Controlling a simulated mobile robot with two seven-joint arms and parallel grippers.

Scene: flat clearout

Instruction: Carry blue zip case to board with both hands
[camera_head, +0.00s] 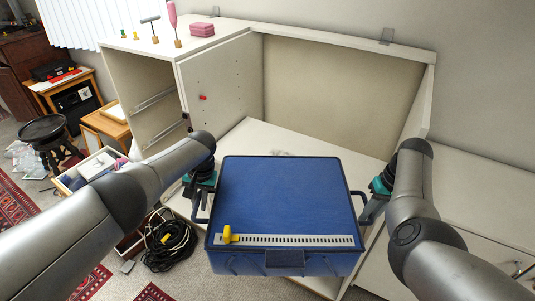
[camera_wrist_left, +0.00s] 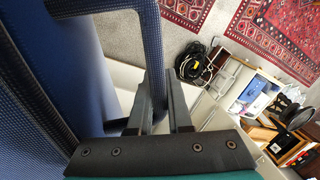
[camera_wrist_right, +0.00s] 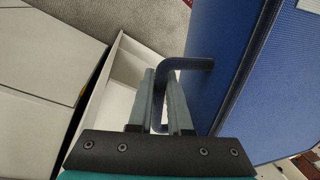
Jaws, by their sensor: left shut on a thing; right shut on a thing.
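The blue zip case (camera_head: 285,200) is a large, roughly square case in the middle of the head view, with a handle on each side. A white slotted strip (camera_head: 300,240) and a small yellow piece (camera_head: 230,236) lie on its top near the front edge. My left gripper (camera_head: 197,192) is shut on the left handle, a dark loop (camera_wrist_left: 152,60) in the left wrist view. My right gripper (camera_head: 372,204) is shut on the right handle, a curved bar (camera_wrist_right: 180,64) in the right wrist view. I cannot pick out the board with certainty.
A white open-fronted cabinet (camera_head: 220,67) stands behind the case, with a pale panel (camera_head: 320,72) and a flat white surface (camera_head: 262,138). A pink box (camera_head: 201,29) and small tools stand on top. Coiled black cable (camera_head: 170,243) lies on the floor at left, near a drawer of items.

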